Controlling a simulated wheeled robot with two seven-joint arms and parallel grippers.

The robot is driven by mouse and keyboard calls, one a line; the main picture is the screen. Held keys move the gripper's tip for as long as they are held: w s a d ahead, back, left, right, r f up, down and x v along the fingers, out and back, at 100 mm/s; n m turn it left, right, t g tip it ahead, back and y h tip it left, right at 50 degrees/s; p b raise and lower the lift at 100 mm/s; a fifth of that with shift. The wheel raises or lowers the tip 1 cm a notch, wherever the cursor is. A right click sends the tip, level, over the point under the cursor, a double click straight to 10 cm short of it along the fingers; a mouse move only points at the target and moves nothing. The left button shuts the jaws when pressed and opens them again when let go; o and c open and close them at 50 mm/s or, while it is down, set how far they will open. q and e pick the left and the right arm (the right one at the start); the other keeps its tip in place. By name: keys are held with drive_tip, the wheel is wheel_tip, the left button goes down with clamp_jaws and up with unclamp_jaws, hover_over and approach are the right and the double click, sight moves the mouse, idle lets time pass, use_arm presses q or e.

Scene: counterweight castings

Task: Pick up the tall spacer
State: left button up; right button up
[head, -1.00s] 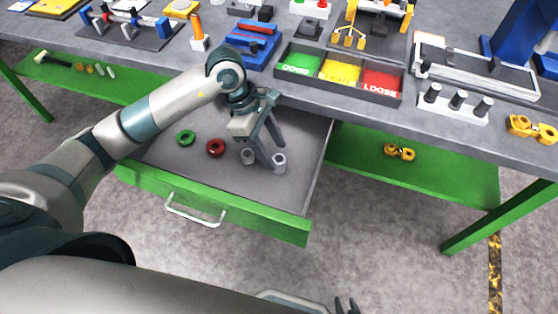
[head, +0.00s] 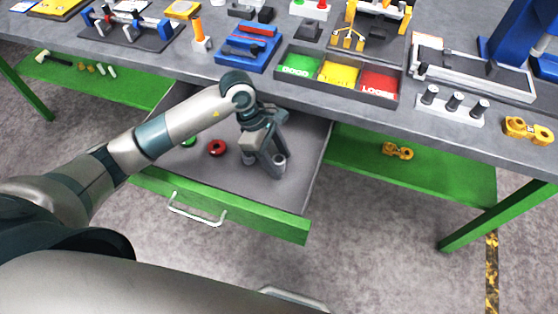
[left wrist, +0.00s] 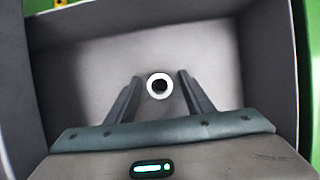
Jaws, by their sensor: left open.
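From this angle I cannot tell which is the tall one. My left gripper (head: 277,165) points down into the drawer, its fingers open around the right spacer and partly covering it. In the left wrist view one spacer (left wrist: 159,86) shows from above as a pale ring with a dark hole, between the tips of the open left gripper (left wrist: 158,80). It does not look gripped. My right gripper is not in view.
A red ring (head: 217,148) and a partly covered green ring (head: 189,141) lie left in the drawer. The workbench edge (head: 350,108) runs above it, with a sorting tray (head: 337,90) on top. The drawer front (head: 225,204) is a green wall nearest me.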

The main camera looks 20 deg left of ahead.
use_arm(q)
drive_tip(key=shift+f, duration=0.2)
drive_tip(key=c, duration=1.2)
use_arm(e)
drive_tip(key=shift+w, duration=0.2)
use_arm(q)
drive_tip(key=shift+r, duration=0.2)
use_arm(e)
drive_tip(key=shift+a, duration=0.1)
